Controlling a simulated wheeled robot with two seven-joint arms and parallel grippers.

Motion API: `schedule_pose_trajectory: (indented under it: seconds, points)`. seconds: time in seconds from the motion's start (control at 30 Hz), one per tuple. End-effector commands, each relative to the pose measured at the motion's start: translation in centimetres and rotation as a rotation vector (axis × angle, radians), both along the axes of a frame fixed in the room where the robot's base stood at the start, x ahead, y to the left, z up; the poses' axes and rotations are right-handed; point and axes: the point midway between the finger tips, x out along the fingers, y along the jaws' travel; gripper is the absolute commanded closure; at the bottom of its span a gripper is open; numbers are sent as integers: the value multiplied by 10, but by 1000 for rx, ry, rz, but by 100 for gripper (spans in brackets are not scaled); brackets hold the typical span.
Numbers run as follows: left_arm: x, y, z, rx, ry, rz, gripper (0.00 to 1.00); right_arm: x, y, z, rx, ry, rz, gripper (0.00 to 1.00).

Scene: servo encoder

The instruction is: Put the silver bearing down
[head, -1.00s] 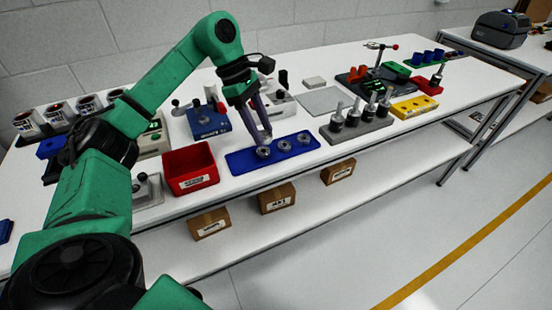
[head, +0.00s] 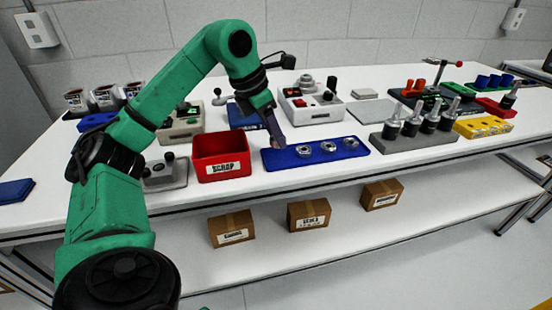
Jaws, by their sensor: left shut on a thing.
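My left gripper (head: 278,143) points down at the left end of the blue tray (head: 357,153), low over it. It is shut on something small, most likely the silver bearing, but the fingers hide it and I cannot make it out. I cannot tell whether it touches the tray. Three silver ring-shaped bearings sit in a row on the tray to the right of the gripper: a near one (head: 304,151), a middle one (head: 328,147) and a right one (head: 351,143). My right gripper is out of view.
A red scrap bin (head: 221,146) stands just left of the tray. A grey rack with several upright tools (head: 415,140) stands to its right. A white device with a red knob (head: 310,107) and a blue box (head: 243,117) are behind. Cardboard boxes (head: 309,214) lie on the lower shelf.

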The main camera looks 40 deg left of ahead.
Motion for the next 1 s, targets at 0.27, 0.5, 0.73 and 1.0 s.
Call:
schedule_pose_trajectory:
  seconds: [0.27, 0.5, 0.73, 1.0]
  points:
    - [0, 0, -44, 1, 1, -1, 100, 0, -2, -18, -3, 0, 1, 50]
    - [0, 0, -44, 0, 0, -2, 100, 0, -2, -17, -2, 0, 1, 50]
    - [0, 0, -45, -1, 0, -1, 39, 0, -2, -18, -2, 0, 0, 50]
    - [-2, 1, -34, 0, -1, -1, 39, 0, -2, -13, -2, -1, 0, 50]
